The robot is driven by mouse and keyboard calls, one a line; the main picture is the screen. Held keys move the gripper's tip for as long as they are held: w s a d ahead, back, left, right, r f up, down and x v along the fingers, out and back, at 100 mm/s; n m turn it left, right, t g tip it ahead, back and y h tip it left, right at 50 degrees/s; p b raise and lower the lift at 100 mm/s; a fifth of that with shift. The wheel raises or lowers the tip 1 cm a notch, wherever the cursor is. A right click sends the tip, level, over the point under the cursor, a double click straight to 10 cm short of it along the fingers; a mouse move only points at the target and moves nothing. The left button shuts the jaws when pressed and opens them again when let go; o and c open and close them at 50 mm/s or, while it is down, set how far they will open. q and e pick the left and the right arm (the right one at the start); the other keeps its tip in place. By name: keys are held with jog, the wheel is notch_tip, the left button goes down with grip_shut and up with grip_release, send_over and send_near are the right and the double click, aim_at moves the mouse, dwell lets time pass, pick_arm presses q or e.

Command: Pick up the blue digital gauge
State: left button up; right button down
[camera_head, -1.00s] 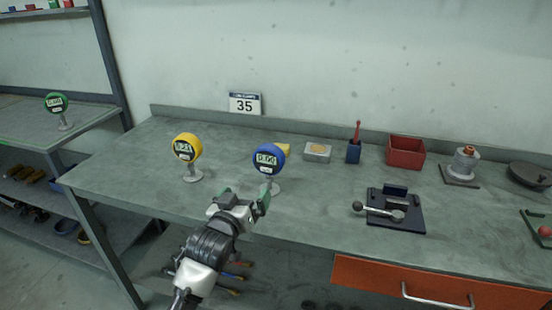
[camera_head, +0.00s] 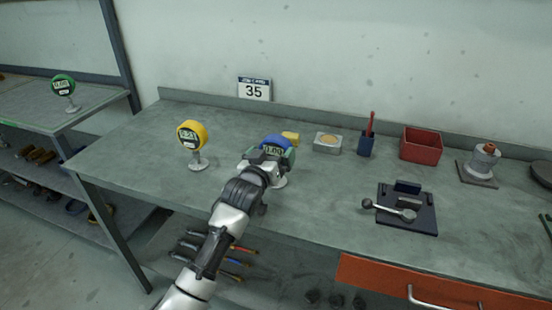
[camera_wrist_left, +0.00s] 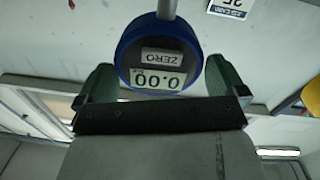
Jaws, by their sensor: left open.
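The blue digital gauge (camera_head: 276,142) stands on a round base on the workbench, its display reading 0.00. My left gripper (camera_head: 268,157) is open in front of it and hides part of its face and stem. In the left wrist view the gauge (camera_wrist_left: 160,50) appears upside down, its round head between the two open green fingertips of the left gripper (camera_wrist_left: 160,85). My right gripper is not in view.
A yellow gauge (camera_head: 192,134) stands to the left on the bench. A dark fixture (camera_head: 407,208) lies at right.

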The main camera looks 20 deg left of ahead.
pick_arm(q)
jog(key=shift+w+d, duration=0.2)
jog(key=shift+w, duration=1.3)
jog(key=c, duration=0.7)
jog(key=shift+c, duration=0.7)
